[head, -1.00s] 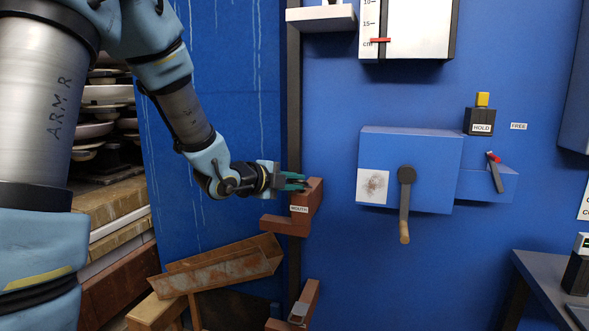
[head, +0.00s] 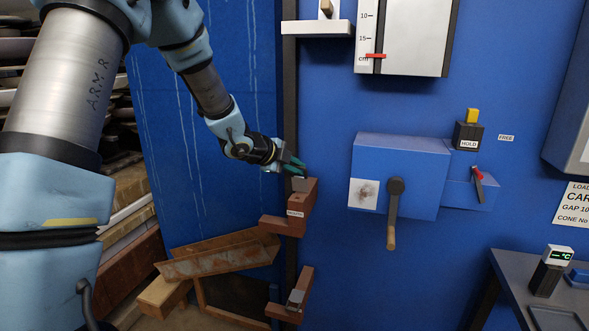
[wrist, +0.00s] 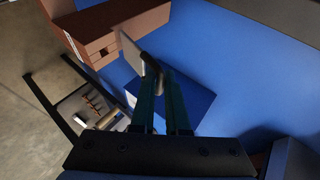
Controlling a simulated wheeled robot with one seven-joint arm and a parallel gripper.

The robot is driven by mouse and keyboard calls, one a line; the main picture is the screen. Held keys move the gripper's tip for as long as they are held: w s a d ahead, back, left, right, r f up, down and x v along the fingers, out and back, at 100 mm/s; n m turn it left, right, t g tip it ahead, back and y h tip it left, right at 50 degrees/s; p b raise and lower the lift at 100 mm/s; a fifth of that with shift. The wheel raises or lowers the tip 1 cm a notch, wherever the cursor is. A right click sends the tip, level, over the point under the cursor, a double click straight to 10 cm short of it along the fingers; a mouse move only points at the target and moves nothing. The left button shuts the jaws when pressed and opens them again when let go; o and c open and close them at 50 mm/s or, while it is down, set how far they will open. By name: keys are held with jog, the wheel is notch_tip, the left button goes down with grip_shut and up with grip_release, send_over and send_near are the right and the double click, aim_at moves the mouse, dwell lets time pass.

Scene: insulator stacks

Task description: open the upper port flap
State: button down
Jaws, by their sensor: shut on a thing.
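The upper port is a brick-red block (head: 304,201) with a white label, fixed to the dark post. Its flap (head: 300,184) is a small grey plate at the block's top. In the wrist view the flap (wrist: 132,50) stands tilted up, apart from the block (wrist: 108,28) over part of its length. My gripper (head: 297,167) is just above the block, its green fingers pointing right and down. In the wrist view my gripper (wrist: 160,80) is shut on a small rounded grip at the flap's edge. The fingers partly hide this grip.
A lower port block (head: 290,312) with its own grey flap is below. A rusty trough (head: 220,258) lies at lower left. A blue box (head: 400,170) with a hanging crank (head: 392,215) is on the wall to the right. Bare blue wall lies between.

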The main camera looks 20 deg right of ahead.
jog(key=shift+w+d, duration=0.3)
jog(key=shift+d, duration=0.25)
jog(key=shift+w+d, duration=0.3)
jog(key=shift+d, duration=0.25)
jog(key=shift+f, duration=0.1)
jog(key=c, duration=0.9)
grip_release()
jog(key=shift+w, duration=0.1)
jog(key=v, duration=1.1)
jog(key=shift+w+b, duration=0.15)
jog(key=shift+b, duration=0.15)
